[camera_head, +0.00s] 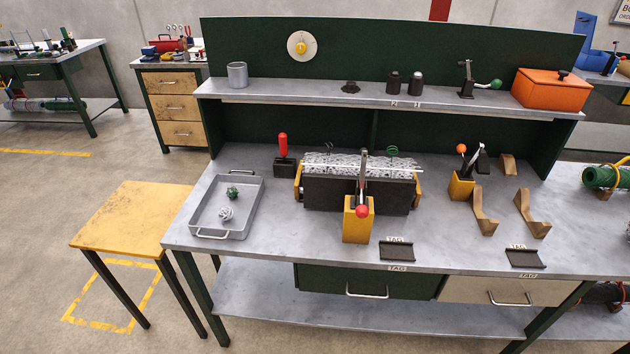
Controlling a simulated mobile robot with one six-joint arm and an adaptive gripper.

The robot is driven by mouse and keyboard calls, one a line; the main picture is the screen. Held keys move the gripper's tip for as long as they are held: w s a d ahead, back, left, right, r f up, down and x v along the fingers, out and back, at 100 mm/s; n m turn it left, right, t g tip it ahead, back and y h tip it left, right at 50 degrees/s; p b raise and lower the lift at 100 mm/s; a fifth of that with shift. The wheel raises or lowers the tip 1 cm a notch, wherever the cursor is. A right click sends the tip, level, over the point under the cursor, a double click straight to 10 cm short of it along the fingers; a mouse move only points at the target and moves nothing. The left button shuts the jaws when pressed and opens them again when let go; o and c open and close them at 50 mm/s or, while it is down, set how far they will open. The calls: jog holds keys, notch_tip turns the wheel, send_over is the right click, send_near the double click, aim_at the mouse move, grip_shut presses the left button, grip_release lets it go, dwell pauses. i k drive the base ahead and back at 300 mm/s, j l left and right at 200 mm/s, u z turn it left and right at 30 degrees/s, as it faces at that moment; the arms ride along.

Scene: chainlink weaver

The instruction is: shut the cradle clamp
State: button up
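The cradle is a long dark block (330,196) in the middle of the bench, with yellow end pieces. A silvery roll of chain-link mesh (340,165) lies along its top. In front of it stands a yellow block (357,228) with a grey lever (363,180) tipped by a red knob (361,211); it looks like the cradle clamp. The lever crosses in front of the cradle, with its knob towards me. I cannot tell from this view whether the clamp is open or shut. My gripper is not in view.
A grey tray (252,202) with two small wire balls is at left. A red-handled tool (282,150) stands left of the cradle. A yellow holder (461,186) with tools and wooden brackets (483,213) are at right. A yellow stool (130,215) stands by the bench's left end.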

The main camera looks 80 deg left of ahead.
aim_at(361, 211)
jog(key=u, duration=2.45)
